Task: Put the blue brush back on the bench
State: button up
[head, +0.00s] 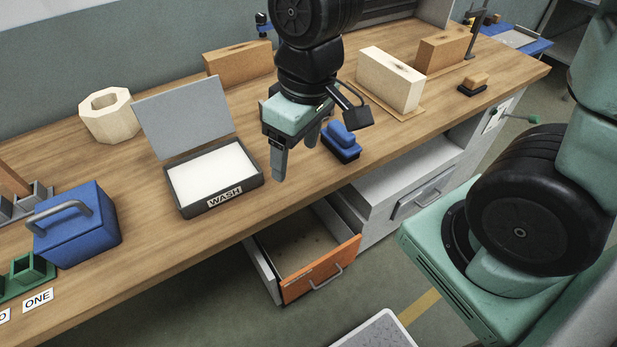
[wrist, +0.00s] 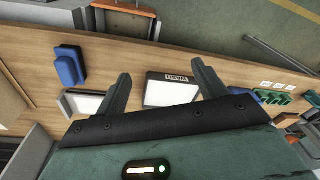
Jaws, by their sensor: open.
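The blue brush (head: 341,140) has a blue top and a dark base. It rests on the wooden bench (head: 235,254) near the front edge. It also shows in the wrist view (wrist: 70,66), left of the fingers on the bench top. My gripper (head: 295,163) is open and empty above the bench, pointing down, between the brush and the WASH box. In the head view the brush is just right of the fingers and apart from them. The fingers also show in the wrist view (wrist: 162,70) with a wide gap between them.
The open-lidded WASH box (head: 220,190) stands left of my gripper. An orange-fronted drawer (head: 322,271) is pulled out below the bench edge. A pale block (head: 390,79), a tan-topped brush (head: 472,84) and a blue toolbox (head: 78,228) stand on the bench.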

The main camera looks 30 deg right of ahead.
jog(key=s+a+r+n, duration=0.2)
jog(key=s+a, duration=0.1)
jog(key=s, duration=0.6)
jog(key=shift+a+g+h, duration=0.3)
jog(key=shift+a+g, duration=0.1)
jog(key=shift+r, duration=0.1)
